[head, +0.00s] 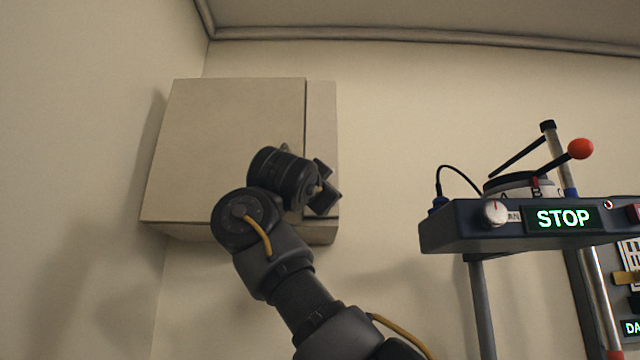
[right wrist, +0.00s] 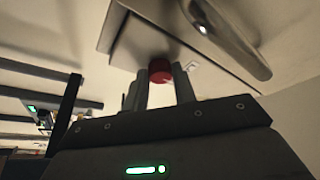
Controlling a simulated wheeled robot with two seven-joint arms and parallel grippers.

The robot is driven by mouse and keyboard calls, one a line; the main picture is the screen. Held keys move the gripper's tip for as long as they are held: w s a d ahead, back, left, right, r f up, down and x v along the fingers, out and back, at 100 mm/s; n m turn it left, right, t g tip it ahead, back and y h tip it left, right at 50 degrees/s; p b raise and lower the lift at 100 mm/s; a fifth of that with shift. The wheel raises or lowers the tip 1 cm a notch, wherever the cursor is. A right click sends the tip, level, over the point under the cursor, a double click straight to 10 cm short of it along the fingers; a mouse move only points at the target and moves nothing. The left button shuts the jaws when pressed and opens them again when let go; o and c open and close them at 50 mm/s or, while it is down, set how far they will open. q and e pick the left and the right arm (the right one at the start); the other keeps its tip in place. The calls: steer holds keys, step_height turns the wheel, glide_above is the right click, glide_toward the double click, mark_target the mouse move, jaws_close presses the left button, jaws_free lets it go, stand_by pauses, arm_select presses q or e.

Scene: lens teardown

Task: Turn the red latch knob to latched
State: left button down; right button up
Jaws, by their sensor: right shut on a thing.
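The red latch knob (right wrist: 160,70) shows in the right wrist view on the pale cabinet face, between the fingertips of my right gripper (right wrist: 162,84). The gripper is shut on it. In the head view my right gripper (head: 325,188) is at the right part of the wall cabinet (head: 225,125), and the knob is hidden there behind my gripper and arm. I cannot tell from these frames which way the knob is turned. My left gripper is in neither view.
A metal bar handle (right wrist: 230,38) runs close beside the knob in the right wrist view. In the head view, a dark console with a STOP display (head: 563,218) and a red-ball lever (head: 580,149) stands at the right. Bare wall lies between cabinet and console.

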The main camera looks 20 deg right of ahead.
steer(key=shift+m, duration=0.4)
steer(key=o, duration=1)
